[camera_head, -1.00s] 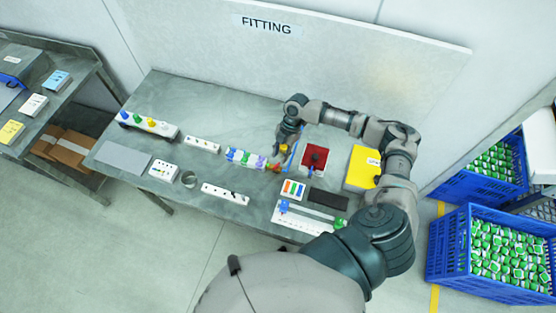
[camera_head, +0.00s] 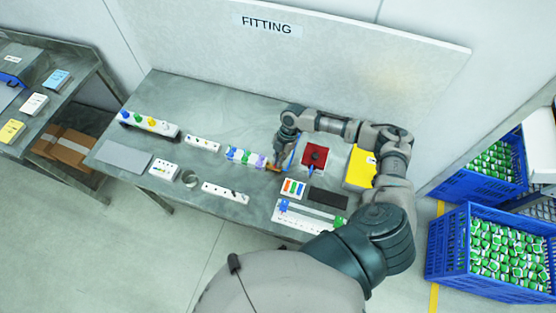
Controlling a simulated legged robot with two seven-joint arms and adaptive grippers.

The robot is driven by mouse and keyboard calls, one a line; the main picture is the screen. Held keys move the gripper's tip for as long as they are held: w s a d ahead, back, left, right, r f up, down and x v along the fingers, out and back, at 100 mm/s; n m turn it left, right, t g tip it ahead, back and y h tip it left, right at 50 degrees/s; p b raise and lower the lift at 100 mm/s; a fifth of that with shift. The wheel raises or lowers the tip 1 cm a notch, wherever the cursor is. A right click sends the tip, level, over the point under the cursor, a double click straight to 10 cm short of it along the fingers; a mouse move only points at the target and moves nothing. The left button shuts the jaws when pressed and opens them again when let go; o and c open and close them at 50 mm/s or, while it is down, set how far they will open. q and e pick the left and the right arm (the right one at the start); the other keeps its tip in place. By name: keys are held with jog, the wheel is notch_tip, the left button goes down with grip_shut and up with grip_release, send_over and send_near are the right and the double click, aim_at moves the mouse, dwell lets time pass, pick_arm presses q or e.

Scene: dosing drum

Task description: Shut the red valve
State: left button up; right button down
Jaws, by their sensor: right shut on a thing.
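A white block (camera_head: 232,152) with a row of blue, green and purple parts lies on the bench. At its right end is a small red-orange part (camera_head: 273,168), which looks like the red valve. My right gripper (camera_head: 278,162) points down at this end and is shut on the small part. The fingers and wrist hide much of it, so the valve's handle angle is unclear. My left gripper is not in view.
Right of the gripper are a red box with a dark knob (camera_head: 314,156) and a yellow box (camera_head: 358,168). In front lie a white block with coloured strips (camera_head: 293,188), a dark pad (camera_head: 328,198) and a slider rail (camera_head: 300,217). Bare bench lies behind the row.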

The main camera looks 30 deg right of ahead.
jog(key=shift+w+a+n+g+b, duration=0.15)
jog(key=shift+n+g+b, duration=0.2)
jog(key=shift+n, duration=0.65)
jog(key=shift+n+g+h, duration=0.35)
jog(key=shift+n+h, duration=0.05)
jog(key=shift+n, duration=0.7)
jog(key=c, duration=1.3)
grip_release()
jog(key=shift+r, duration=0.15)
jog(key=v, duration=1.1)
jog(key=shift+w+d+r, duration=0.2)
jog(key=shift+d+r, duration=0.05)
